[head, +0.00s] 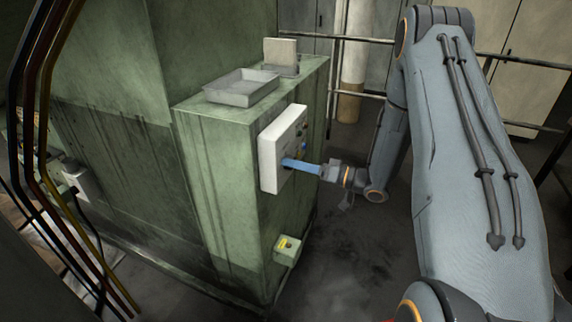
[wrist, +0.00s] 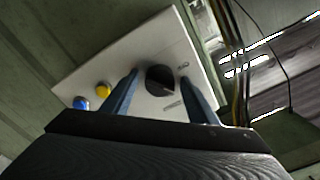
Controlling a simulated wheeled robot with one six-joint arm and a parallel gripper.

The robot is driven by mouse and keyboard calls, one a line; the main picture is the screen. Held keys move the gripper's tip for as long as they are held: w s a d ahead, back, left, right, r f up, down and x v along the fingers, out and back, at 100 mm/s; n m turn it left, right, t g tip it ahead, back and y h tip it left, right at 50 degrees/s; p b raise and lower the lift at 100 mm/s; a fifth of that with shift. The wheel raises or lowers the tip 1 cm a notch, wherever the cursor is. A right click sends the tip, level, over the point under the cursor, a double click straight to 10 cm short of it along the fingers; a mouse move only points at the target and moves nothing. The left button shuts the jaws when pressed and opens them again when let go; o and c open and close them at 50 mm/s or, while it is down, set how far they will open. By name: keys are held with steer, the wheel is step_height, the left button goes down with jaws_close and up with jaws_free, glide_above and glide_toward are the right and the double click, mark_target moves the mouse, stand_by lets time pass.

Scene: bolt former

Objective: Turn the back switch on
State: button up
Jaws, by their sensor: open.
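A white control panel (head: 270,162) is fixed to the side of the green machine cabinet, and it fills the middle of the wrist view (wrist: 185,52). A black rotary switch (wrist: 160,80) sits on it, with small markings beside it that I cannot read. My gripper (wrist: 160,88) is open, its two blue fingers on either side of the switch. I cannot tell whether they touch it. In the head view my gripper (head: 290,163) is at the panel's lower part, and its fingertips hide the switch there.
A yellow button (wrist: 103,90) and a blue button (wrist: 81,103) are on the panel beside the left finger. A grey metal tray (head: 241,86) rests on the green cabinet (head: 215,170). A small box with a yellow label (head: 288,246) sticks out below. Open floor lies right of the cabinet.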

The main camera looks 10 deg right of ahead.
steer(key=n+b, duration=0.2)
steer(key=n, duration=0.5)
steer(key=shift+d+n, duration=0.1)
steer(key=shift+n, duration=0.2)
steer(key=c, duration=1.3)
steer(key=m+p, duration=0.1)
steer(key=m, duration=0.1)
steer(key=shift+s+m, duration=0.1)
steer(key=shift+m, duration=0.3)
steer(key=shift+c, duration=0.2)
steer(key=m+p, duration=0.1)
steer(key=m, duration=0.4)
steer(key=shift+p, duration=0.35)
